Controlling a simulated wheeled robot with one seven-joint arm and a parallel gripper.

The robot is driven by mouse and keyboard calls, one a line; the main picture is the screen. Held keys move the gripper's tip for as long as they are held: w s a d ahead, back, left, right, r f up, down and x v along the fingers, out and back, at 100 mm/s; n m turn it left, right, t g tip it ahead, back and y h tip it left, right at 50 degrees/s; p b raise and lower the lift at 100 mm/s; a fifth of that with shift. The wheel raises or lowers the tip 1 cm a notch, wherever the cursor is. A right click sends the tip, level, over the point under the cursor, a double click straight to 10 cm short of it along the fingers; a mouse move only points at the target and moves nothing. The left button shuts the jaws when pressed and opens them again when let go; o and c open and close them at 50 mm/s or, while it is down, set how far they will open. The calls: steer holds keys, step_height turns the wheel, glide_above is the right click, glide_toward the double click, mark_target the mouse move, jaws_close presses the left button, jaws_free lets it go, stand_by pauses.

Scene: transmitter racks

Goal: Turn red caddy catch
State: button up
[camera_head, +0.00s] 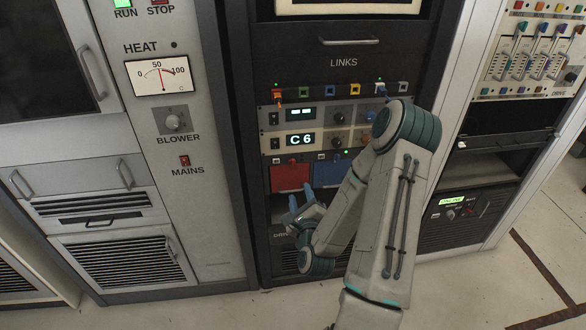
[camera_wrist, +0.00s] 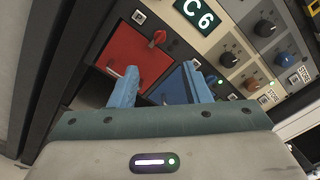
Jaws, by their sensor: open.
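The red caddy (camera_head: 289,178) sits in the middle rack, left of a blue caddy (camera_head: 328,174). In the wrist view the red caddy (camera_wrist: 135,55) fills the upper left, and its red catch (camera_wrist: 158,38) shows as a small knob at its upper right corner. The blue caddy (camera_wrist: 172,88) is partly hidden behind my fingers. My gripper (camera_wrist: 157,82) has its two blue fingers apart, with nothing between them. In the head view my gripper (camera_head: 300,196) is just in front of and below the red caddy, apart from the catch.
Above the caddies is a panel with a C6 display (camera_head: 300,140) and several knobs. A row of coloured connectors (camera_head: 329,91) lies higher up. A grey cabinet with a blower knob (camera_head: 175,122) stands to the left. Open floor (camera_head: 500,290) lies at lower right.

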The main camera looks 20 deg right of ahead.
mark_target(292, 164)
steer(key=b+x, duration=0.1)
steer(key=x, duration=1.2)
steer(key=shift+w, duration=0.25)
steer(key=shift+c, duration=0.3)
